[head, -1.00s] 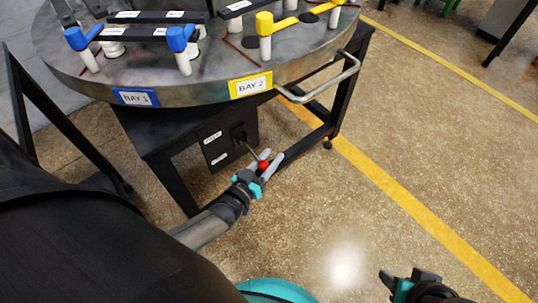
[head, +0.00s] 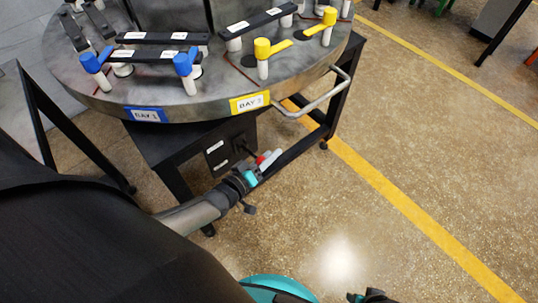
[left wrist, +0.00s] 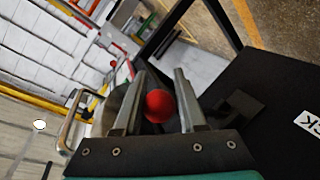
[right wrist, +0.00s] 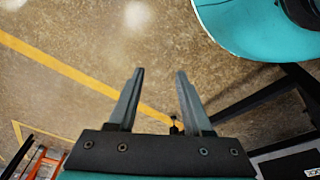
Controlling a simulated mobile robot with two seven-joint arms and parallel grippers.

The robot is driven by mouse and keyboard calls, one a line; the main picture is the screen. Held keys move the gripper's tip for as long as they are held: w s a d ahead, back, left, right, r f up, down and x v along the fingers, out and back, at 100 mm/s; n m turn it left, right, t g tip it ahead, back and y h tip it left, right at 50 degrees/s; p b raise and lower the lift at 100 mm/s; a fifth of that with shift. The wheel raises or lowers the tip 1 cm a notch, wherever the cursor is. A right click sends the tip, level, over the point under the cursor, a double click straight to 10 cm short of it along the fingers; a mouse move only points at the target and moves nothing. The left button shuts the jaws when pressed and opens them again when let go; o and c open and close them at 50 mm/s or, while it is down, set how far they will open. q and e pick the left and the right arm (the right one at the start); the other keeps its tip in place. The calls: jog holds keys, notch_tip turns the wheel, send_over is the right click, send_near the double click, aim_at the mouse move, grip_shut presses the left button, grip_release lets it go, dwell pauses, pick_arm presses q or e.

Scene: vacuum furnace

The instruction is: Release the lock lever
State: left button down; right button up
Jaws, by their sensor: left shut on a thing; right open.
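The lock lever is a dark rod with a red knob (head: 262,158), standing out from a black box (head: 225,148) under the round metal table. My left gripper (head: 264,161) is shut on the red knob. In the left wrist view the red knob (left wrist: 158,106) sits between the two fingers of that gripper (left wrist: 165,90). The rod is mostly hidden there. My right gripper (right wrist: 156,90) is open and empty over the floor, and only a bit of it shows at the bottom edge of the head view.
The round table (head: 190,103) carries blue handles (head: 186,66), yellow handles (head: 265,50) and black bars. A metal rail (head: 312,104) sticks out at its right edge. Black frame legs (head: 340,105) stand close to my left gripper.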

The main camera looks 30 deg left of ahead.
pick_arm(q)
jog(key=shift+w+a+r+n+p, duration=0.25)
jog(key=shift+a+r+p, duration=0.1)
jog(key=shift+r, duration=0.3)
jog(key=shift+w+a+r+n+p, duration=0.15)
jog(key=shift+w+a+r+p, duration=0.15)
jog(key=shift+r, duration=0.3)
pick_arm(e)
jog(key=shift+s+d+f, duration=0.25)
jog(key=shift+f, duration=0.3)
jog(key=shift+s+d+f, duration=0.25)
jog(key=shift+d+f, duration=0.05)
jog(key=shift+f, duration=0.2)
jog(key=shift+s+d+f, duration=0.25)
jog(key=shift+f, duration=0.3)
pick_arm(q)
jog(key=c, duration=0.5)
grip_release()
jog(key=shift+s, duration=0.25)
jog(key=p+v, duration=0.5)
jog(key=v, duration=1)
jog(key=shift+s+h, duration=0.2)
jog(key=shift+h, duration=0.1)
pick_arm(e)
jog(key=s+d+f, duration=0.3)
jog(key=s+d, duration=0.2)
jog(key=s, duration=0.3)
jog(key=shift+d+f+h, duration=0.4)
